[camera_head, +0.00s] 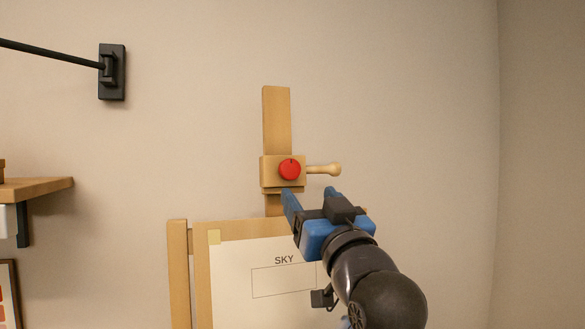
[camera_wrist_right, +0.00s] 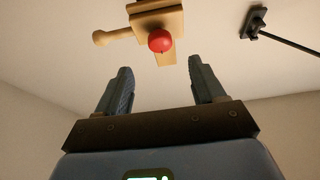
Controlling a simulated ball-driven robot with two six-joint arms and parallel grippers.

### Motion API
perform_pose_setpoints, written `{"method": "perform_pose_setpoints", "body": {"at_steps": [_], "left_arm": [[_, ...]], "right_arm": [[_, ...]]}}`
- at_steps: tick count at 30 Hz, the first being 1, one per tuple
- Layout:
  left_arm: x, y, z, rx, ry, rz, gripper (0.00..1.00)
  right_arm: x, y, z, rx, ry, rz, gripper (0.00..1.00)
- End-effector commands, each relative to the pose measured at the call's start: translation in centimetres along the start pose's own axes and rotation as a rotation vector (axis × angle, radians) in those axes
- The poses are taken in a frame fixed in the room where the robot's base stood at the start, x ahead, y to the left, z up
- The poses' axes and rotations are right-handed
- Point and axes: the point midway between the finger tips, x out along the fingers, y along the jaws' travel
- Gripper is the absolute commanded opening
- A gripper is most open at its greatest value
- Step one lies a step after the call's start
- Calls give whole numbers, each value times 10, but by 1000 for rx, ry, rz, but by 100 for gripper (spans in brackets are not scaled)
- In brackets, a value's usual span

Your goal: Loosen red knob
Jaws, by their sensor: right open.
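The red knob (camera_head: 290,169) is on the front of a wooden block (camera_head: 269,172) on the easel's upright post (camera_head: 277,120). My right gripper (camera_head: 309,194) is open and empty, just below and right of the knob in the head view. In the right wrist view the knob (camera_wrist_right: 160,40) shows beyond the fingertips of my right gripper (camera_wrist_right: 160,80), roughly centred between them and apart from them. My left gripper is not in view.
A wooden handle (camera_head: 324,169) sticks out to the right of the block. Below stands a wooden board with a sheet marked SKY (camera_head: 240,270). A wooden shelf (camera_head: 35,189) and a black wall bracket (camera_head: 112,72) are at left. The wall right of the easel is clear.

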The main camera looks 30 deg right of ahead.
Motion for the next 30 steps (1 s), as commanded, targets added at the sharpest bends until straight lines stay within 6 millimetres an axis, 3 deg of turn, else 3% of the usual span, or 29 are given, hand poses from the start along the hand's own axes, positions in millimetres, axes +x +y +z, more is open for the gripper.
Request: {"method": "perform_pose_setpoints", "body": {"at_steps": [14, 21, 30], "left_arm": [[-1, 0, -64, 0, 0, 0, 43], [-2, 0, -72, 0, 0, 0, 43], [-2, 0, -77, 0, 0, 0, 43]], "right_arm": [[48, 0, -4, 1, -5, 0, 69], [82, 0, -2, 1, -2, 0, 69], [100, 0, 0, 0, 0, 0, 69]]}}
